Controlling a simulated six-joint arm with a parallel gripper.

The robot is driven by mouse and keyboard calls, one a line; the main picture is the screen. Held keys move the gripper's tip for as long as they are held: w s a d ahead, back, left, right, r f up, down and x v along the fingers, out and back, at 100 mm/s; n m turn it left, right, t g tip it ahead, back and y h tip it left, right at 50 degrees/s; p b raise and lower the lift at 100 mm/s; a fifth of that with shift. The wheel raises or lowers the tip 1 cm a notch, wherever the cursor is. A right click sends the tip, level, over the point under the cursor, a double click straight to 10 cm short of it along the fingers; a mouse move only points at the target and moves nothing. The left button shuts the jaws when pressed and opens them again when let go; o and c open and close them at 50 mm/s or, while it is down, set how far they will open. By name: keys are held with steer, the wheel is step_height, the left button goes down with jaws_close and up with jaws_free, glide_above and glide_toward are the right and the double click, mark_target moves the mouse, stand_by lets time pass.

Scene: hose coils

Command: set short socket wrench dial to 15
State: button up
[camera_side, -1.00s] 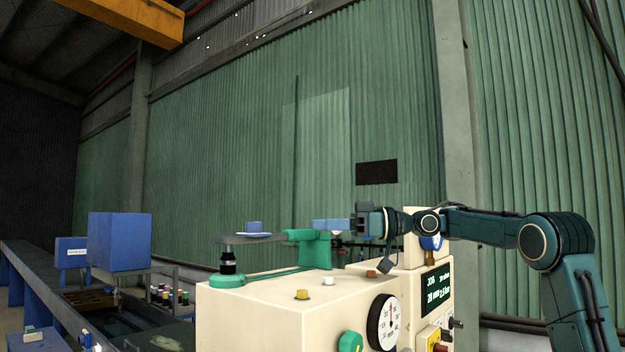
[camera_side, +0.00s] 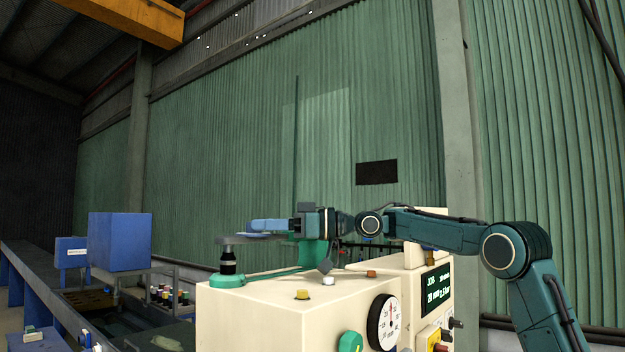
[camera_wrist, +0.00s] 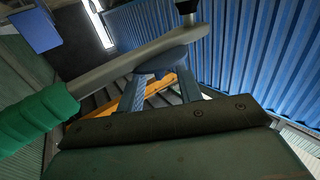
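The wrench lies level above the cream machine, with a green grip (camera_side: 313,252) and a grey lever (camera_side: 232,239). In the wrist view its green grip (camera_wrist: 35,122) is at the left and its grey lever (camera_wrist: 130,62) runs to the upper right. The round blue dial (camera_wrist: 160,63) sits on the lever; its rim also shows in the side view (camera_side: 258,236). My gripper (camera_side: 258,225) is at the dial. In the wrist view its two blue fingers (camera_wrist: 161,84) stand apart, tips at the dial. Contact and the dial's reading cannot be made out.
The cream machine (camera_side: 255,315) has a round gauge (camera_side: 385,322), a green screen (camera_side: 438,287) and small knobs on top. A black socket post (camera_side: 228,262) on a green base stands under the lever's end. Blue boxes (camera_side: 120,240) stand at the left.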

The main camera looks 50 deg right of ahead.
steer(key=shift+x, duration=0.85)
jaws_close()
steer(key=shift+s+a+m+t+h, duration=0.1)
steer(key=shift+m+t+h, duration=0.55)
steer(key=shift+h, duration=0.25)
jaws_free()
steer(key=shift+n+g+y, duration=0.55)
steer(key=shift+y, duration=0.15)
